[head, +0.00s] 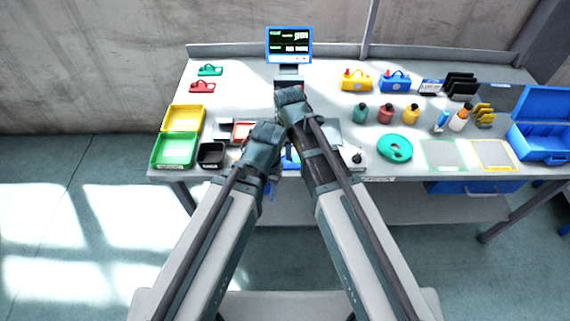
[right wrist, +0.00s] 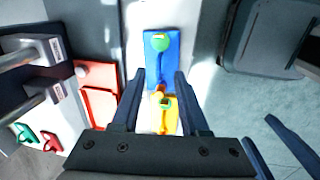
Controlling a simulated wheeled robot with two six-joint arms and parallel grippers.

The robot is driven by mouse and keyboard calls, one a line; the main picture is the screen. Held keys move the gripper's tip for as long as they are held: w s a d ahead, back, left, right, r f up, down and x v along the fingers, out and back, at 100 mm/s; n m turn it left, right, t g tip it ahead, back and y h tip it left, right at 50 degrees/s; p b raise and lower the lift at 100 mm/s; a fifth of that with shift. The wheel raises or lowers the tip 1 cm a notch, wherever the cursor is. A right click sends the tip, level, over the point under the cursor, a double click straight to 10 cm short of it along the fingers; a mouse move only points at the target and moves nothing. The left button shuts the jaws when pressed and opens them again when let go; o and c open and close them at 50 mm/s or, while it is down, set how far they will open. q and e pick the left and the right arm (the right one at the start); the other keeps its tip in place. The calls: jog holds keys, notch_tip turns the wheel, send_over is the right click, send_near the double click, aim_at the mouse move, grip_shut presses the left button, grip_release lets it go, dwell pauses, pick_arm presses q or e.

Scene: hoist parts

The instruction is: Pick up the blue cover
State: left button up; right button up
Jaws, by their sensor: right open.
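A blue piece with a handle and a red knob (head: 395,82), probably the blue cover, stands at the back right of the bench, right of a similar yellow piece (head: 356,80). My right gripper (right wrist: 158,78) is open in the right wrist view, with no contact visible. Between and beyond its fingers are a blue part (right wrist: 160,68) carrying a green round piece (right wrist: 160,42) and a yellow part (right wrist: 169,123). In the head view my arms mostly hide this spot. My left gripper (head: 266,134) is at the bench's front middle; its fingers cannot be made out.
A screen (head: 289,46) stands at the back middle. Yellow (head: 183,118) and green (head: 173,150) trays are at the left. Several bottles, a teal ring (head: 395,148) and an open blue case (head: 541,143) are at the right. My two arms are close together over the middle.

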aim_at(289, 165)
jog(key=f+b, duration=0.2)
jog(key=w+f+b, duration=0.1)
jog(key=f, duration=0.1)
jog(key=shift+f+b, duration=0.2)
jog(key=shift+b, duration=0.15)
jog(key=shift+r, duration=0.1)
grip_shut()
jog(key=shift+s, duration=0.1)
dwell(0.9)
